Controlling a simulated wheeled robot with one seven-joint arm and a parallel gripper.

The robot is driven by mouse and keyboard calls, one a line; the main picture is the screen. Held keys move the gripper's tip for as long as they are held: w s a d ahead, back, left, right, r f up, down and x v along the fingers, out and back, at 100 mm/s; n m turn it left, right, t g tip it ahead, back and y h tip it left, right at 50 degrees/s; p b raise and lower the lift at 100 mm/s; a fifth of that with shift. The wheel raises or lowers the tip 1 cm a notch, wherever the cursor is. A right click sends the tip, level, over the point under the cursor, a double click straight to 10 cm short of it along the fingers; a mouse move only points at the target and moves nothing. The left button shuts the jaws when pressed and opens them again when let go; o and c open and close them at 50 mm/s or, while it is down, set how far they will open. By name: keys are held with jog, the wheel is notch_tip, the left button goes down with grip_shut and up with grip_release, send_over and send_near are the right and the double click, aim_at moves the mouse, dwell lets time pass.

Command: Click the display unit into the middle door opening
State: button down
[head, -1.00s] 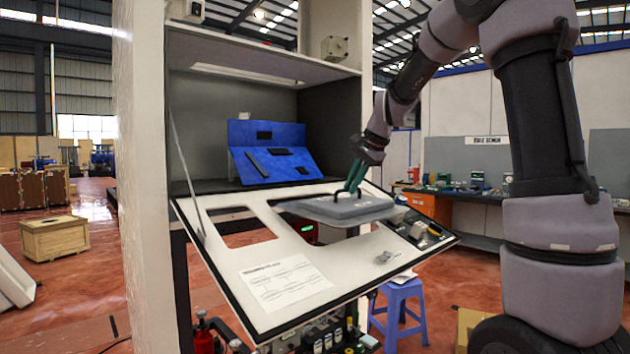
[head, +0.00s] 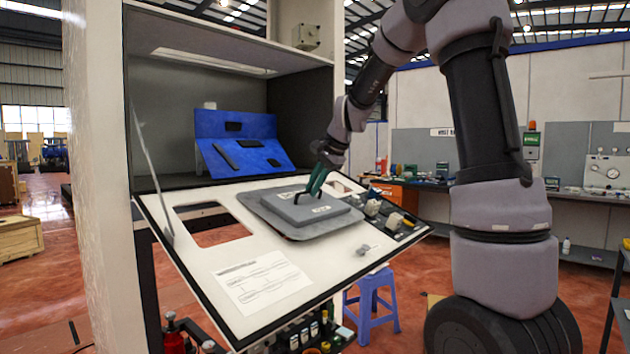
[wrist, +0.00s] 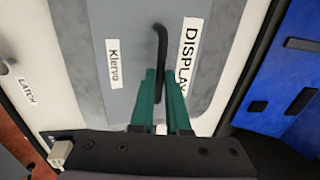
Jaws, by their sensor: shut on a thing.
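The display unit (head: 308,208) is a grey slab with a wider flange, a black handle and white labels. My gripper (head: 318,178) has teal fingers shut on that handle. In the wrist view, my fingers (wrist: 162,92) close around the black handle (wrist: 160,50), beside the DISPLAY label (wrist: 187,55). The unit lies over the middle of the tilted white door (head: 225,265), roughly parallel to its face. It hides the middle opening. I cannot tell whether the flange touches the door or hovers just above it.
A left opening (head: 212,225) in the door is empty. A blue panel (head: 240,148) stands inside the cabinet behind. Small parts (head: 385,215) sit at the door's right side, near the unit. A paper sheet (head: 262,280) lies on the lower door. A purple stool (head: 370,300) stands below.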

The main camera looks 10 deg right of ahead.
jog(key=shift+w+a+r, duration=0.2)
jog(key=shift+w+a, duration=0.05)
jog(key=shift+a, duration=0.1)
jog(key=shift+s+f+t+y, duration=0.15)
jog(key=shift+f+t+y, duration=0.1)
jog(key=shift+t+y, duration=0.2)
jog(key=shift+s+d+r, duration=0.1)
jog(key=shift+r, duration=0.15)
dwell(0.5)
jog(key=shift+d, duration=0.15)
dwell(0.4)
jog(key=shift+w+a+r, duration=0.3)
jog(key=shift+a+r, duration=0.05)
jog(key=shift+a, duration=0.05)
dwell(0.8)
jog(key=shift+s+f, duration=0.1)
jog(key=shift+s+d+f+t+y, duration=0.1)
jog(key=shift+s+f+t+y, duration=0.15)
jog(key=shift+f+t+y, duration=0.25)
jog(key=shift+d+t, duration=0.1)
jog(key=shift+t, duration=0.25)
jog(key=shift+d, duration=0.15)
